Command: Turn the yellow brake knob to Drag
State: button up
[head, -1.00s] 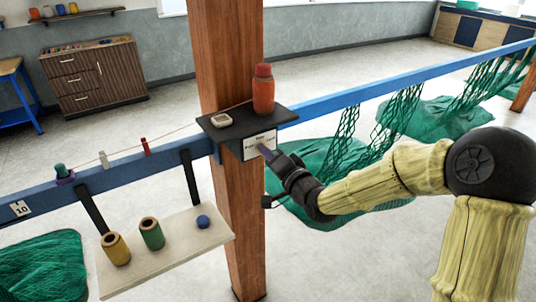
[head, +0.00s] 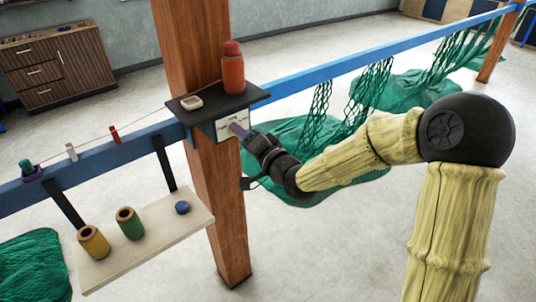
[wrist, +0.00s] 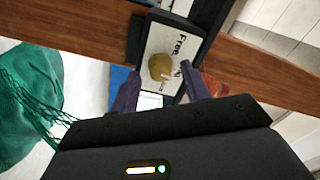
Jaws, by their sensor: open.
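The yellow brake knob (wrist: 161,67) shows in the wrist view on a white label plate (wrist: 166,40) that reads "Free", with other lettering partly covered. A small white mark on the knob points toward the lower right. The plate also shows in the head view (head: 226,124), on the front of a dark shelf bracket on the wooden post; the knob cannot be made out there. My gripper (wrist: 161,72) is open, with one purple finger on each side of the knob. I cannot tell whether the fingers touch it. In the head view my gripper (head: 237,130) is right at the plate.
The dark shelf (head: 212,103) above the plate holds a red-orange bottle (head: 233,72) and a small pale dish (head: 192,103). Green netting hangs from the blue rail (head: 370,62) behind my arm.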

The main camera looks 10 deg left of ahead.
jog(key=b+v, duration=0.6)
jog(key=v, duration=1)
jog(key=shift+s, duration=0.2)
jog(key=shift+d, duration=0.2)
jog(key=w+d+f+h, duration=0.3)
jog(key=d+f+h, duration=0.75)
jog(key=d, duration=0.25)
jog(key=s+d+f+n+g+h+p, duration=0.1)
jog(key=s+d+f+g, duration=0.2)
jog(key=s+g, duration=0.1)
jog(key=s+d+f+n+g+h, duration=0.1)
jog(key=s+d+f+g+h, duration=0.1)
jog(key=s, duration=0.5)
notch_tip(320, 180, down, 3)
jog(key=d+g, duration=0.1)
jog(key=g, duration=0.2)
jog(key=shift+s+d+r+p, duration=0.15)
jog(key=shift+s+d+p, duration=0.1)
jog(key=shift+d+p, duration=0.15)
